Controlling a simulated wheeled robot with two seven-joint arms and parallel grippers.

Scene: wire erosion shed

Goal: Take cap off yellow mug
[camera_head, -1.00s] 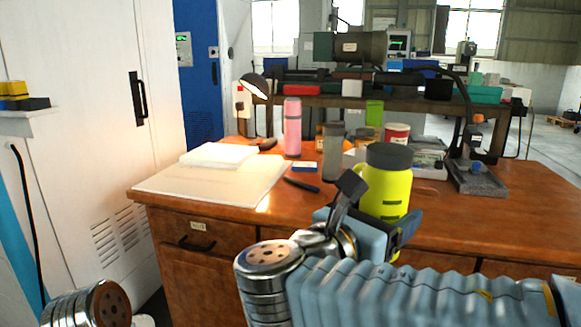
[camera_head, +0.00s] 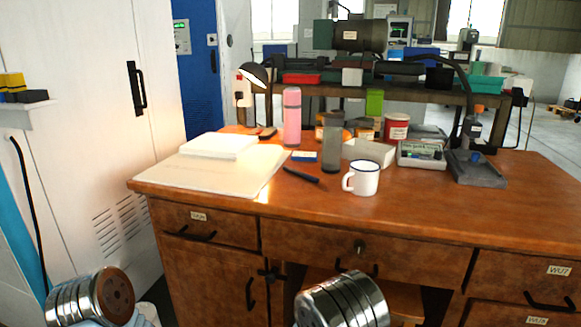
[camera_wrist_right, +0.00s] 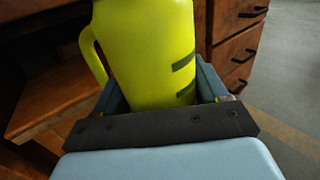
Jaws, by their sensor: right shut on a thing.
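The yellow mug (camera_wrist_right: 150,50) is in the right wrist view, with its handle on the left and dark marks on its side. Its top is cut off by the frame edge, so the cap is hidden. My right gripper (camera_wrist_right: 162,92) is shut on the mug's body, one finger on each side. Neither the mug nor the right gripper shows in the head view. My left gripper is not in view; only a link of that arm shows at the lower left.
On the wooden desk (camera_head: 440,215) stand a white mug (camera_head: 364,178), a grey bottle (camera_head: 332,148), a pink bottle (camera_head: 292,117), papers (camera_head: 205,168) and a black pen (camera_head: 301,175). The desk's front right is clear. Drawers (camera_wrist_right: 235,35) are close beside the held mug.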

